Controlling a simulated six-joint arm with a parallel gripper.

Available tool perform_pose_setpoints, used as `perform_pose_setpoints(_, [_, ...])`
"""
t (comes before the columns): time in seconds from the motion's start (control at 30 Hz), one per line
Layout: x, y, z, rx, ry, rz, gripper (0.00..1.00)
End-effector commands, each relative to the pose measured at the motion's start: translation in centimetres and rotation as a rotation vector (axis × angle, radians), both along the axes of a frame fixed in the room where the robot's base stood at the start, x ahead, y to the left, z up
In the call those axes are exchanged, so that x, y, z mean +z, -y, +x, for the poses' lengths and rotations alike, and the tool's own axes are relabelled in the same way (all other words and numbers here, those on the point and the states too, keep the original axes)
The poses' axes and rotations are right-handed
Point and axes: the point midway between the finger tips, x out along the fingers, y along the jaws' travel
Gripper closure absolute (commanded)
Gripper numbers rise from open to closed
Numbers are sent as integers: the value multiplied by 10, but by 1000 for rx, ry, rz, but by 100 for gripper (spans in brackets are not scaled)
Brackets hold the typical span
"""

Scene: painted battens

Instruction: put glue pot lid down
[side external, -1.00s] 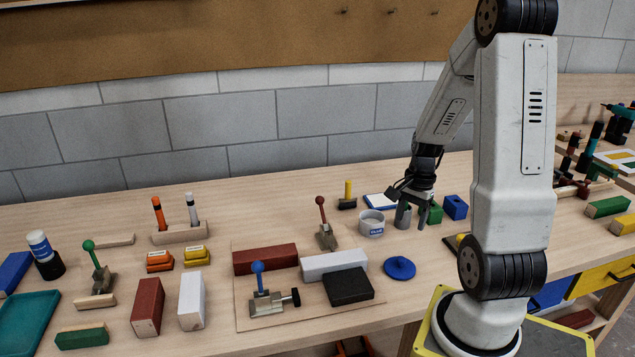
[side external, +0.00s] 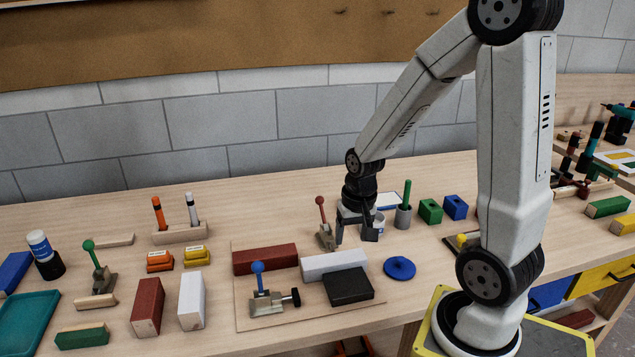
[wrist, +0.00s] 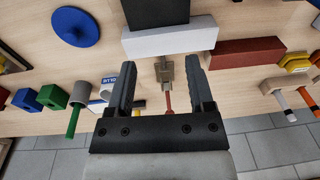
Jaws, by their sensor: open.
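The glue pot lid (side external: 399,268) is a round blue disc with a small knob, lying flat on the bench right of the black block. It shows at upper left in the wrist view (wrist: 75,28). The white glue pot (side external: 379,226) stands behind it, partly hidden by my gripper; its edge shows in the wrist view (wrist: 108,88). My gripper (side external: 355,239) points down, open and empty, in front of the pot and left of the lid. In the wrist view a red-handled clamp (wrist: 165,72) shows between and beyond the fingers (wrist: 157,62).
A grey cup (side external: 403,217) holding a green-handled tool stands right of the pot, with green (side external: 430,210) and blue (side external: 455,207) blocks beyond. White (side external: 333,265), dark red (side external: 265,259) and black (side external: 348,287) blocks lie left of the lid. Bench around the lid is bare.

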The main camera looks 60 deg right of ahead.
Motion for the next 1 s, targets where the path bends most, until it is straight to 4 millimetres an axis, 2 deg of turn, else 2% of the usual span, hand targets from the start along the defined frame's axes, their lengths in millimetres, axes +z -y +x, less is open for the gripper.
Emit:
perform_pose_setpoints(0.03, [1,-15,4,87,12,-13,32])
perform_pose_setpoints(0.2, [3,-58,11,366,54,-54,32])
perform_pose_setpoints(0.43, [5,-104,12,659,104,-97,32])
perform_pose_setpoints(0.6, [6,-117,10,752,121,-111,32])
perform_pose_setpoints(1.0, [6,-119,10,762,123,-112,32])
